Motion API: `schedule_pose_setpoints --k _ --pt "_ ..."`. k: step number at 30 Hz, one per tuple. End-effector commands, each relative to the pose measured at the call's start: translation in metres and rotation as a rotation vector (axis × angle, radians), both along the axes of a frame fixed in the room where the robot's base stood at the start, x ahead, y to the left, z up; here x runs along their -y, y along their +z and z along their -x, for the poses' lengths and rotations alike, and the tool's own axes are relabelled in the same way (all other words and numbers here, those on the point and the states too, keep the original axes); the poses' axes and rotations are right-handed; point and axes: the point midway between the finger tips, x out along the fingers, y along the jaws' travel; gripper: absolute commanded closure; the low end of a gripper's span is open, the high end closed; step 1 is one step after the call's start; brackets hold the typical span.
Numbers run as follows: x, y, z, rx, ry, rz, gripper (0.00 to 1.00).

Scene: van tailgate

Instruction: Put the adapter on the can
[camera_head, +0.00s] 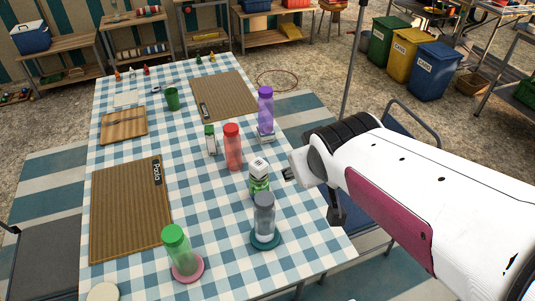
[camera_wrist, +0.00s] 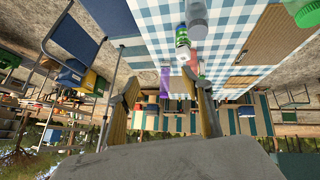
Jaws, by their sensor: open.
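A green and white can (camera_head: 259,185) stands upright on the checked cloth, right of the middle. A white block with dark marks (camera_head: 259,165), which looks like the adapter, sits on its top.
A grey bottle (camera_head: 264,215) on a teal coaster stands just in front of the can. A red bottle (camera_head: 232,148) and a purple bottle (camera_head: 265,105) stand behind it. A green bottle (camera_head: 176,250) stands front left.

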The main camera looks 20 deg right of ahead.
Motion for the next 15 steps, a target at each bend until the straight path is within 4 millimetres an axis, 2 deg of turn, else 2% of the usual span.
schedule_pose_setpoints --k 9,15 --pt "-0.045 0.013 0.070 -0.083 -0.002 -0.121 0.51" --pt "-0.068 0.015 0.105 -0.133 0.017 -0.184 0.51"
